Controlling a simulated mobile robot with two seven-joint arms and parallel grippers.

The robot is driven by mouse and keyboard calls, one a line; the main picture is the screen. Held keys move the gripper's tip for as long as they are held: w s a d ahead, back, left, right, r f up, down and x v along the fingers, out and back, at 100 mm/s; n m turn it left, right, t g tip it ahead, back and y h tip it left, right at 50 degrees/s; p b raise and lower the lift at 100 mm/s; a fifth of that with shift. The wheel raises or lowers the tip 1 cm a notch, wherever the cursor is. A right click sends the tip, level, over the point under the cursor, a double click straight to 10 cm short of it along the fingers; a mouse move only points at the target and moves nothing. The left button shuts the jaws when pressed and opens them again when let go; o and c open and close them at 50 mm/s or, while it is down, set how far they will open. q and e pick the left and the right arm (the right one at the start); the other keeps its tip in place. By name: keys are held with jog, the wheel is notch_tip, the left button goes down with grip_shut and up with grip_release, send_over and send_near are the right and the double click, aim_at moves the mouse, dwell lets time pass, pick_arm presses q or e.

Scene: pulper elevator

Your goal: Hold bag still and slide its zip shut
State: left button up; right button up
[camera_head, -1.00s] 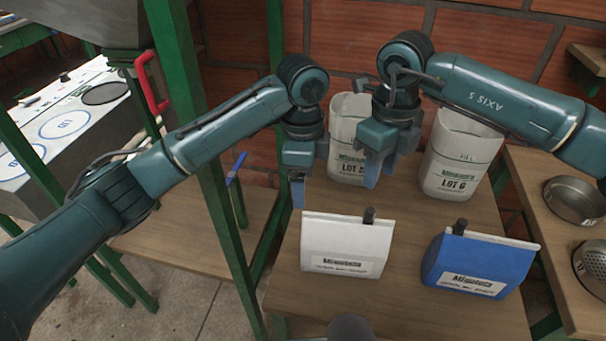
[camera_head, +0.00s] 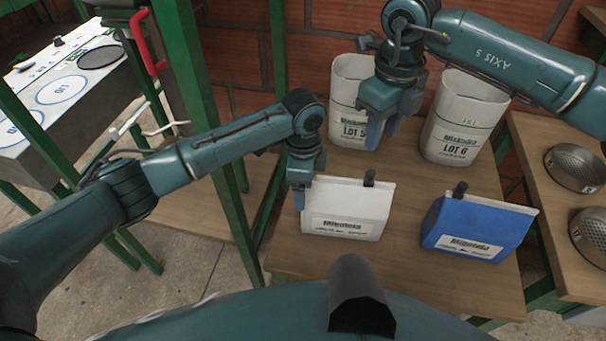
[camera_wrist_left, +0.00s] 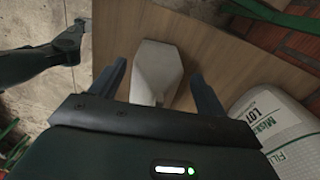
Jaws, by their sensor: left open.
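A white bag (camera_head: 345,211) with a printed label stands upright on the wooden table. A dark upright tab (camera_head: 369,178) sits on its top edge, right of the middle. A blue bag (camera_head: 468,226) with a similar dark tab (camera_head: 460,189) stands to its right. My left gripper (camera_head: 301,197) is open at the white bag's left end. In the left wrist view, the fingers lie on either side of the white bag (camera_wrist_left: 156,70), with gaps showing. My right gripper (camera_head: 384,132) hangs empty above and behind the white bag, its fingers apart.
Two white containers, LOT 5 (camera_head: 352,95) and LOT 6 (camera_head: 462,115), stand behind the bags. Round metal sieves (camera_head: 574,168) lie on a side table at the right. A green post (camera_head: 185,90) stands beyond my left arm. The bare table (camera_head: 400,265) shows in front.

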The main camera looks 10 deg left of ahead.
aim_at(372, 172)
pick_arm(q)
jog(key=c, duration=1.4)
pick_arm(e)
jog(key=shift+o, duration=0.3)
jog(key=n, duration=0.3)
jog(key=shift+r+n, duration=0.25)
jog(key=shift+n, duration=0.05)
notch_tip(372, 172, down, 11)
jog(key=n, duration=1)
jog(key=shift+r, duration=0.1)
grip_shut()
jog(key=shift+d, duration=0.1)
